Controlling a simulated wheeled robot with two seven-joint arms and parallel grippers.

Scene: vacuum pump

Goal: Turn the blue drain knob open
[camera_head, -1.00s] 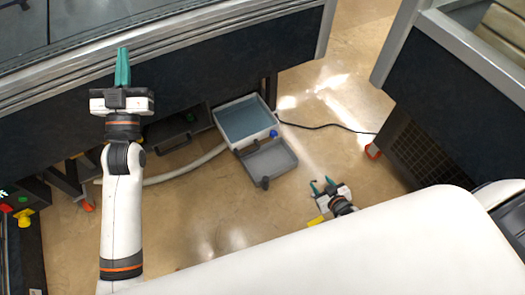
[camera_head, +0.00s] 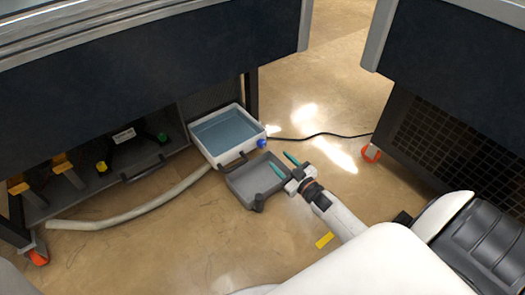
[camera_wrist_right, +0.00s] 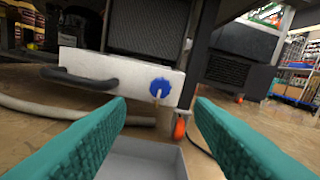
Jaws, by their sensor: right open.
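The blue drain knob (camera_head: 262,143) sits at the right end of the front wall of a white box (camera_head: 203,148) holding bluish liquid. In the right wrist view the round, ridged knob (camera_wrist_right: 159,89) shows straight ahead on the white wall (camera_wrist_right: 100,65), with a pale slot in its lower part. My right gripper (camera_head: 281,159) is open and empty, its green fingers pointing towards the knob from in front. In the wrist view the knob shows between the fingertips (camera_wrist_right: 160,99), beyond them and apart from them. My left gripper is out of view.
A grey open tray (camera_head: 238,187) lies on the floor in front of the box, below my right gripper. A pale hose (camera_head: 140,210) runs left. A black cable (camera_head: 320,135) crosses the floor to the right.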

